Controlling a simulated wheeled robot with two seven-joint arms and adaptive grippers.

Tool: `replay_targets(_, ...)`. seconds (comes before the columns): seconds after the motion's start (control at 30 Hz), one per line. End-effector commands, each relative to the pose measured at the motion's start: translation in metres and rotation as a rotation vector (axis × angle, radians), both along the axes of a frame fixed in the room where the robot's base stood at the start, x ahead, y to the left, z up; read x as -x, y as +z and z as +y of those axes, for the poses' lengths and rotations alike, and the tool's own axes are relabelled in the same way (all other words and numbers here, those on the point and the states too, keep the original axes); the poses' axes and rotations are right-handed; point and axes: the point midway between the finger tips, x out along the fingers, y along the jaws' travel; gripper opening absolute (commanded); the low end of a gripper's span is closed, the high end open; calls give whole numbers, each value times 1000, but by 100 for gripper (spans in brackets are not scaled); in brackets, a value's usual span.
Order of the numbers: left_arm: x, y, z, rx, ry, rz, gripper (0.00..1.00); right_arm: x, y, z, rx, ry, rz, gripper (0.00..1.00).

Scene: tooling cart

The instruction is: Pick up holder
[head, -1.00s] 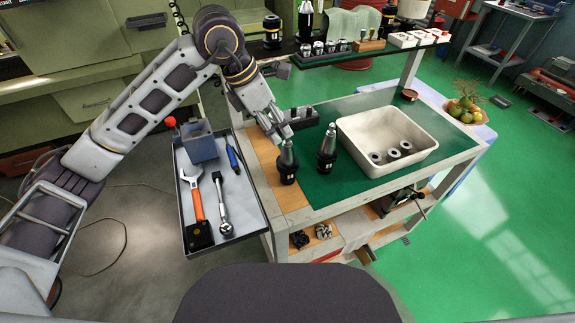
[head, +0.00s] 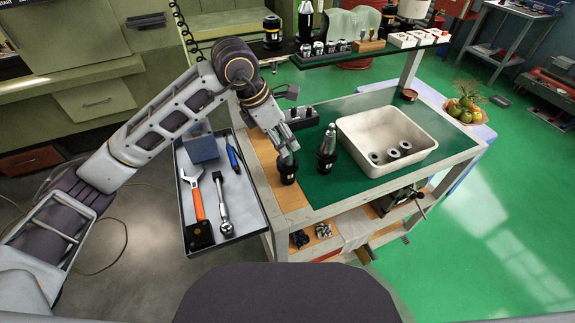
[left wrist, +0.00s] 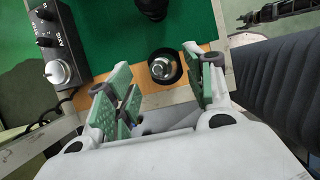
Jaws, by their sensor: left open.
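Two dark tool holders with silver tapered tops stand upright on the tooling cart. The nearer-left holder (head: 288,168) is at the cart's left edge, on the wooden strip. The other holder (head: 326,150) stands to its right on the green mat. My left gripper (head: 284,143) is open just above the left holder and hides part of its top. In the left wrist view, a holder (left wrist: 164,66) shows from above as a dark ring with a bright centre, between the open fingers (left wrist: 158,82). I cannot tell whether the fingers touch it. My right gripper is not in view.
A white bin (head: 350,127) with several ring-shaped parts stands right of the holders. A dark block with knobs (head: 303,118) sits behind them. A grey side tray (head: 246,218) holds a wrench, other tools and a blue-grey box (head: 201,148). A raised shelf (head: 352,54) spans the back.

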Motion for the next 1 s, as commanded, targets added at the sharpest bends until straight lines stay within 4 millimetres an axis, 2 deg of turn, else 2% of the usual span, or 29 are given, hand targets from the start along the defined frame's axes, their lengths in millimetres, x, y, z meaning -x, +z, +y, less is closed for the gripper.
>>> replay_targets(0.43, -3, -38, -13, 1, 1, 1, 53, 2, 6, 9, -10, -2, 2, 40)
replay_targets(0.97, -3, -40, -14, 0, 0, 0, 53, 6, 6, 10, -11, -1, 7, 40)
replay_targets(1.0, -3, -40, -14, 0, 0, 0, 48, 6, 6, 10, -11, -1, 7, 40)
